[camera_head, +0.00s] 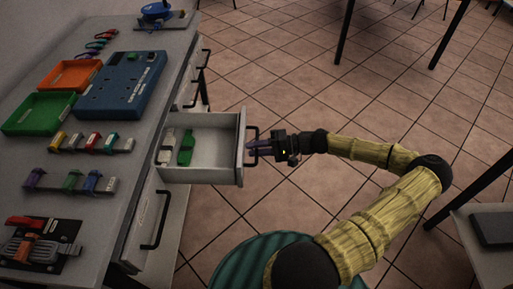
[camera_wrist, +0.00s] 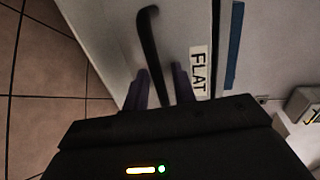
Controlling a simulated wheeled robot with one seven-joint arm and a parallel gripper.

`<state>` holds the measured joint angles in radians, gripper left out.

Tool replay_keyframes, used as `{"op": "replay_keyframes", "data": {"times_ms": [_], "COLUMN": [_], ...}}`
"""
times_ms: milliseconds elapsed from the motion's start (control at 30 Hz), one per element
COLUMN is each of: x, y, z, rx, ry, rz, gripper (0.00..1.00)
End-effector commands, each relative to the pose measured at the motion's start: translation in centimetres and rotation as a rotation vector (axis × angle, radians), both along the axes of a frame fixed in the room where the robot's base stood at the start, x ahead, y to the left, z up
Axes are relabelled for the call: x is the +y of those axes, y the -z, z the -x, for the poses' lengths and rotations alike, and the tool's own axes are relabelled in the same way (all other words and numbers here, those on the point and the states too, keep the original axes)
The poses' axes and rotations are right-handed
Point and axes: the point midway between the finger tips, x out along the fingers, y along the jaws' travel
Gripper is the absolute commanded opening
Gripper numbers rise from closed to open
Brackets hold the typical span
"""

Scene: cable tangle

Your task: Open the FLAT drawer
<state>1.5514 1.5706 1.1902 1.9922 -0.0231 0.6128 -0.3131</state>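The FLAT drawer (camera_head: 240,165) is pulled out from the grey cabinet, and its inside shows in the head view. A white item (camera_head: 166,146) and a green item (camera_head: 186,148) lie in it. Its front, with the FLAT label (camera_wrist: 198,72), fills the top of the wrist view. Its dark bar handle (camera_head: 251,146) also shows in the wrist view (camera_wrist: 148,35). My gripper (camera_head: 258,148) is at this handle. In the wrist view my gripper (camera_wrist: 160,82) has its two fingers on either side of the bar, with small gaps; firm contact is not visible.
A closed drawer with a handle (camera_head: 156,225) lies nearer on the cabinet, and another handle (camera_head: 203,62) is farther off. The worktop holds a green tray (camera_head: 38,112), an orange tray (camera_head: 70,75), a blue box (camera_head: 120,85) and connector rows. Open tiled floor lies right of the drawer.

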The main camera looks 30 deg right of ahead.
Motion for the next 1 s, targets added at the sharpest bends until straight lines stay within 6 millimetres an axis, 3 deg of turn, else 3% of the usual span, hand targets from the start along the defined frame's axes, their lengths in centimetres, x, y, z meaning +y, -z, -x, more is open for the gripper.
{"op": "replay_keyframes", "data": {"times_ms": [267,433,1000], "x": [-0.3,-1.5,-10.9], "y": [-0.1,-0.4,-2.6], "z": [-0.1,0.5,5.5], "rx": [-0.001,-0.001,0.0], "ry": [0.006,0.009,0.009], "rz": [0.001,0.003,0.004], "gripper": [0.26,0.26,0.26]}}
